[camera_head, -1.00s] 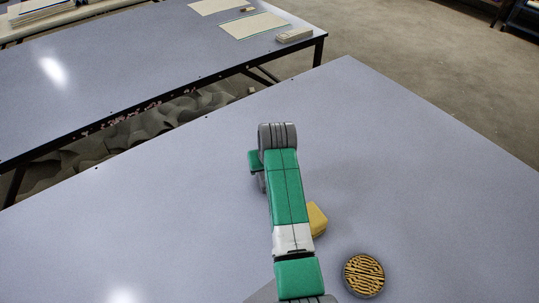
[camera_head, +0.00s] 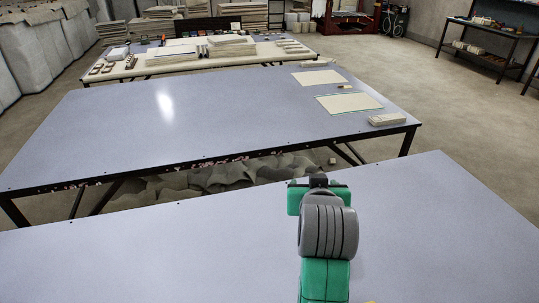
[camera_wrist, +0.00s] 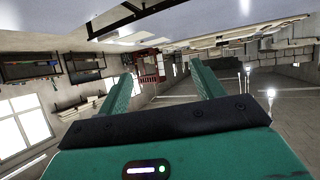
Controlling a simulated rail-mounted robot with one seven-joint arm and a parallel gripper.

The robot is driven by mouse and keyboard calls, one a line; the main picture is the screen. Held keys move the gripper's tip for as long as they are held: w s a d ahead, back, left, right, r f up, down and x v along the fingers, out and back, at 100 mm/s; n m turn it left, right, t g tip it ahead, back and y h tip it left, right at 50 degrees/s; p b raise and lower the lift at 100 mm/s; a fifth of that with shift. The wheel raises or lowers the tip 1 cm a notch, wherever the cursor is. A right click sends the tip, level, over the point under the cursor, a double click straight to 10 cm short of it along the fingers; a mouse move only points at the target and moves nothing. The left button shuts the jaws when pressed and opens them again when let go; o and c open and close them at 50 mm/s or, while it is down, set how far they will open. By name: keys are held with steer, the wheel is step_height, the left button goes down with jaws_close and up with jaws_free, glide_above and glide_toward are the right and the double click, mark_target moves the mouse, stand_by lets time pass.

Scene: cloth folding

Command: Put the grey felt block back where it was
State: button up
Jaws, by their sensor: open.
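My gripper (camera_wrist: 163,84) shows in the wrist view with its two green fingers spread wide and nothing between them. The wrist view is upside down and looks out across the room, with the table surface along its top edge. In the head view my arm rises at the lower middle over the near table, and I cannot make out the fingers there. I cannot pick out a grey felt block for sure in either view. A small pale block (camera_head: 387,119) lies at the right end of the second table, but its material is unclear.
A gap with crumpled grey material (camera_head: 215,178) separates the tables.

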steer(key=s+a+r+t, duration=0.3)
steer(key=s+a+r, duration=0.15)
steer(key=r, duration=0.35)
steer(key=s+a+r+t, duration=0.3)
steer(key=s+r+t, duration=0.15)
steer(key=r, duration=0.35)
steer(key=s+a+r+t, duration=0.2)
steer(key=s+r, duration=0.3)
steer(key=s, duration=0.3)
steer(key=s+a+r+t+y, duration=0.1)
steer(key=s+r+t, duration=0.2)
steer(key=s+r, duration=0.3)
steer(key=shift+s+a+r+n, duration=0.25)
steer(key=shift+s+a+n, duration=0.15)
steer(key=shift+s, duration=0.6)
